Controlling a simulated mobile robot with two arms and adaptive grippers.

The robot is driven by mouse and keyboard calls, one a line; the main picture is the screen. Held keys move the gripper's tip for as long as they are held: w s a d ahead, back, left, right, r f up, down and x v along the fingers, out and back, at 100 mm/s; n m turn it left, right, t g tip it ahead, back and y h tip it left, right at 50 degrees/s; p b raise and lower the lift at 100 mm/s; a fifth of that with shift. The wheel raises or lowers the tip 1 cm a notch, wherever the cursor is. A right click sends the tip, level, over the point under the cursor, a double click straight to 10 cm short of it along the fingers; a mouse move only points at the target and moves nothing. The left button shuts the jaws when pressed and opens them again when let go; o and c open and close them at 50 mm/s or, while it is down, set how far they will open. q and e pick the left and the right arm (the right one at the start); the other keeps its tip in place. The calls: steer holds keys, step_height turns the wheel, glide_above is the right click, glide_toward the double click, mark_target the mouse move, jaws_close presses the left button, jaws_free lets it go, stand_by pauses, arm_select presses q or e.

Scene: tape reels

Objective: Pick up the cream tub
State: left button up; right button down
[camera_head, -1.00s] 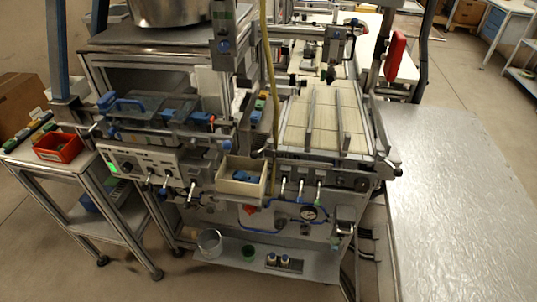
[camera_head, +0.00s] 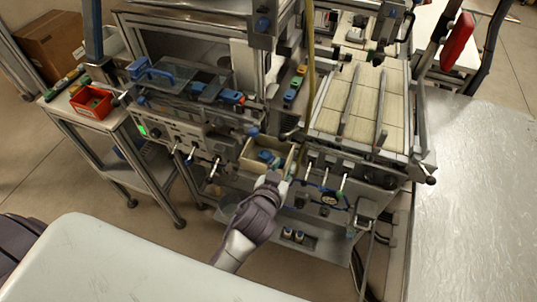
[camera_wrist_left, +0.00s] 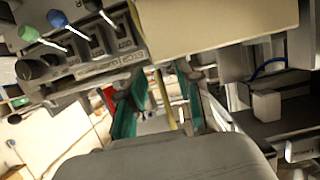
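The cream tub (camera_head: 250,166) is an open box on the front of the machine, with blue parts inside. My left gripper (camera_head: 277,178) is at its front right side, fingers close to its front wall; I cannot tell whether they touch it. The arm hides part of the tub's front. In the left wrist view a large cream surface, apparently the tub (camera_wrist_left: 215,25), fills the top. The two green-padded fingers of my left gripper (camera_wrist_left: 158,98) stand apart below it, with nothing held between them. My right gripper is not in view.
A yellow hose (camera_head: 312,75) hangs right of the tub. Levers (camera_head: 325,177) stick out beside it. A small table with a red bin (camera_head: 91,104) stands at left. Small bottles (camera_head: 292,236) stand on the lower shelf. A broad grey tabletop (camera_head: 475,200) at right is clear.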

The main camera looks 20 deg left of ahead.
mark_target(289, 158)
arm_select(q)
steer(key=shift+p+x, duration=0.45)
steer(key=shift+x, duration=2.7)
steer(key=shift+s+r, duration=0.1)
steer(key=shift+s, duration=0.05)
steer(key=shift+c, duration=0.8)
jaws_close()
